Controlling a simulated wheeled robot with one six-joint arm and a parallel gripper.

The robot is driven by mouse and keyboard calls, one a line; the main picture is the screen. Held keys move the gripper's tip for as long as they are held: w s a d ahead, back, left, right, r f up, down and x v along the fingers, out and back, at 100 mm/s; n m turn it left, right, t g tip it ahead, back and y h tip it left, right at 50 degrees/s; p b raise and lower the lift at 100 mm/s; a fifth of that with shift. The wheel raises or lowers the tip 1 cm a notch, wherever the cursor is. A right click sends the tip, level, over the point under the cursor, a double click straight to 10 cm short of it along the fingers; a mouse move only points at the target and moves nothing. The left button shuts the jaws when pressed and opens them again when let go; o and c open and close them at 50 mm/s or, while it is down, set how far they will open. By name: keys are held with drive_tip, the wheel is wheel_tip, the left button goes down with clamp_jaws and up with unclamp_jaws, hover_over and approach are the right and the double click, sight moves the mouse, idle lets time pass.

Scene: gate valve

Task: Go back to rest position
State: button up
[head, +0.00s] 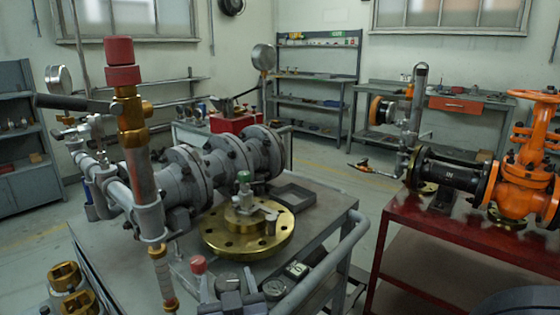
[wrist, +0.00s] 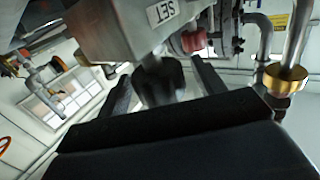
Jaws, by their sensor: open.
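My gripper (wrist: 160,72) shows in the wrist view as a black body across the bottom with two dark fingers set apart. It is open. A blurred dark knob (wrist: 158,82) shows between the fingers, below a grey box (wrist: 125,28) with a white SET label. I cannot tell whether the fingers touch the knob. In the head view I cannot make out my gripper with certainty among the dark parts at the bottom edge. An orange gate valve (head: 525,165) stands on the red bench (head: 425,232) at the right.
A grey cart (head: 335,200) carries flanged grey pipework (head: 190,175), a brass flange (head: 248,240), a tall brass-and-red fitting (head: 130,110) and gauges, all close together. Its rail (head: 325,255) runs along the right side. Clear floor lies between cart and red bench.

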drive_tip(key=shift+n+g+y, duration=0.6)
drive_tip(key=shift+n+y, duration=0.4)
drive_tip(key=shift+y, duration=0.5)
drive_tip(key=shift+r+n+g+y, duration=0.1)
drive_tip(key=shift+n+g+y, duration=0.4)
drive_tip(key=shift+n+y, duration=0.35)
drive_tip(key=shift+n+g+y+p, duration=1.65)
drive_tip(key=shift+g+y+p, duration=0.45)
drive_tip(key=shift+p, duration=0.35)
drive_tip(key=shift+y+p, duration=0.25)
drive_tip(key=shift+p, duration=0.05)
drive_tip(key=shift+n+g+y+p, duration=0.85)
drive_tip(key=shift+n+g, duration=0.35)
drive_tip(key=shift+g, duration=0.3)
drive_tip(key=shift+s+n+g, duration=0.1)
drive_tip(key=shift+n+g, duration=0.2)
drive_tip(key=shift+g, duration=0.1)
